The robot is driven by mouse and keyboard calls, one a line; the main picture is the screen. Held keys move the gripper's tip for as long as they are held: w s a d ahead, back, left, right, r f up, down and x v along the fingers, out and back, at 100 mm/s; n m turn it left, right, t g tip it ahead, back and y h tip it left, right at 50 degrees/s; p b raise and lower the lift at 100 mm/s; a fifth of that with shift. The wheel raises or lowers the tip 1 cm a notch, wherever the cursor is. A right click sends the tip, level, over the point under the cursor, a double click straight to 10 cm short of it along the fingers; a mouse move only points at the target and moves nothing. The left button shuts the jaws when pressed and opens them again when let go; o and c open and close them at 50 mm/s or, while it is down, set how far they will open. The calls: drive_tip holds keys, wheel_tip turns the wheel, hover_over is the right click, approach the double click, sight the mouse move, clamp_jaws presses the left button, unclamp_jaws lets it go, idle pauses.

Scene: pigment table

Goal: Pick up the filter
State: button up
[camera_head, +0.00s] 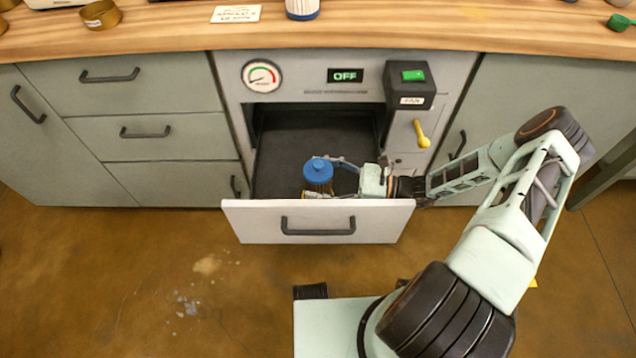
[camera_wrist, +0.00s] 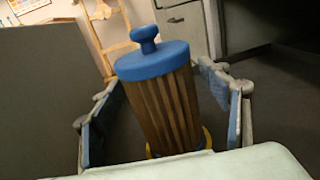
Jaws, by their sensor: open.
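The filter (camera_head: 318,172) is a brown pleated cylinder with a blue knobbed cap. It stands in the pulled-out drawer (camera_head: 245,219), near the drawer's front. My gripper (camera_head: 325,178) reaches into the drawer from the right at the filter's height. In the wrist view the filter (camera_wrist: 165,100) stands between my two open fingers (camera_wrist: 160,110), with a gap on both sides. It looks tilted there because of the camera angle.
The drawer front has a dark handle (camera_head: 318,226). The drawer floor behind the filter is clear. A wooden counter (camera_head: 380,32) runs above.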

drive_tip(key=shift+c, duration=0.7)
drive_tip(key=c, duration=1.3)
drive_tip(key=shift+r, duration=0.15)
